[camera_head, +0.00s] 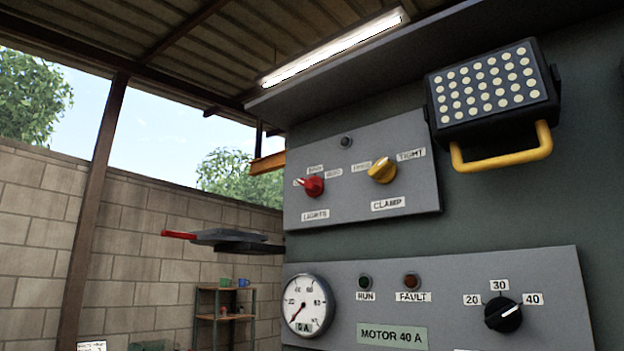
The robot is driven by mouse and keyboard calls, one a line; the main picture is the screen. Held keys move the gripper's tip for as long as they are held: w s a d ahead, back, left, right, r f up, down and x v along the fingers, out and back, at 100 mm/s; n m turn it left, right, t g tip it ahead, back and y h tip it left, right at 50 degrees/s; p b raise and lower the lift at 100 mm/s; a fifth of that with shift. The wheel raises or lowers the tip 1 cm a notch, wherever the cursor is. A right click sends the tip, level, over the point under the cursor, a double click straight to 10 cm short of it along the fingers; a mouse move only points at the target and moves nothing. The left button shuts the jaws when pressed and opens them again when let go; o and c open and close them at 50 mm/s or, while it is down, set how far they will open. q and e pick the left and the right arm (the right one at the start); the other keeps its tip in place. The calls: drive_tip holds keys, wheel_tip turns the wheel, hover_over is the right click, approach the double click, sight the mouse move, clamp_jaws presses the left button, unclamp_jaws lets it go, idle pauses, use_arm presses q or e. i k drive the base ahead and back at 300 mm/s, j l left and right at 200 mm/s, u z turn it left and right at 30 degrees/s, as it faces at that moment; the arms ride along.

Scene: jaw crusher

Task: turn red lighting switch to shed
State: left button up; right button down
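The red lighting switch (314,187) is a round knob on the upper grey panel (415,200), above a plate reading LIGHTS (315,215). Its white pointer mark aims left and slightly up, toward the leftmost small label, which it partly covers. Two more small labels stand above the knob and to its upper right; their lettering is too small to read surely. Neither of my grippers is in view, and nothing touches the knob.
A yellow CLAMP knob (382,170) sits right of the red switch. A lamp (492,88) with a yellow handle (505,158) juts out at upper right. A gauge (308,305) and black dial (503,314) are below. A grey piece with a red rod (179,235) sticks out left.

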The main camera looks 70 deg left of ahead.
sight(314, 186)
drive_tip(key=u, duration=1.9)
